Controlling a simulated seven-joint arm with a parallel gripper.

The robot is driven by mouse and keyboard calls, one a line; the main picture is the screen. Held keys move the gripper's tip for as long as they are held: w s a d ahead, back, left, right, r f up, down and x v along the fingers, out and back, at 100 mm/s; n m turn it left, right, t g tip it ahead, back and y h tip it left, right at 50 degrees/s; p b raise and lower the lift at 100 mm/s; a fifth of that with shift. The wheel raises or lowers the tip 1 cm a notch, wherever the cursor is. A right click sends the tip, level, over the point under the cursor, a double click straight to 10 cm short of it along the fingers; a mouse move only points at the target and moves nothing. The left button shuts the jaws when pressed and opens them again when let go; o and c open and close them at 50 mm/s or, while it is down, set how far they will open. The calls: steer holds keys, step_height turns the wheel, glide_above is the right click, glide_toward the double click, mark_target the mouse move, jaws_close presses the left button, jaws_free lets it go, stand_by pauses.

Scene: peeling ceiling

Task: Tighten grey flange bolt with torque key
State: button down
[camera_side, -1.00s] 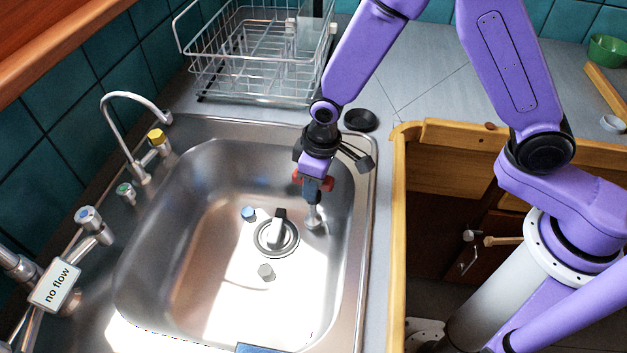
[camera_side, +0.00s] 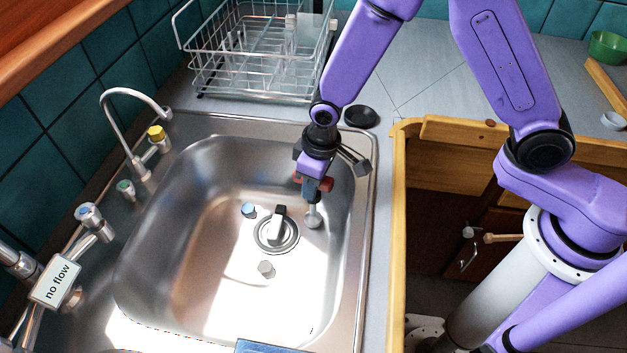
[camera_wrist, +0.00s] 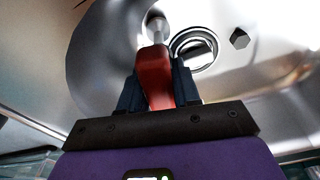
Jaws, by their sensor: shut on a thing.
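My gripper (camera_side: 313,188) points down over the right side of the sink basin. It is shut on the torque key (camera_side: 313,214), which has a red handle and a silver lower end. In the wrist view the red handle (camera_wrist: 155,78) sits between the dark fingers of my gripper (camera_wrist: 158,88). The key's silver end is low by the basin floor, right of the drain; whether it touches anything there I cannot tell. A grey hex bolt (camera_side: 266,269) stands in front of the drain; a dark-looking hex bolt (camera_wrist: 239,38) shows in the wrist view.
The drain (camera_side: 290,243) has a raised dark-and-white handle. A blue bolt (camera_side: 248,211) stands to its left. Taps and a "no flow" tag (camera_side: 55,282) line the left rim. A wire rack (camera_side: 250,75) stands behind. A blue object (camera_side: 265,347) lies at the front edge.

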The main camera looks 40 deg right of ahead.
steer(key=shift+r+m, duration=0.4)
steer(key=shift+r, duration=3.45)
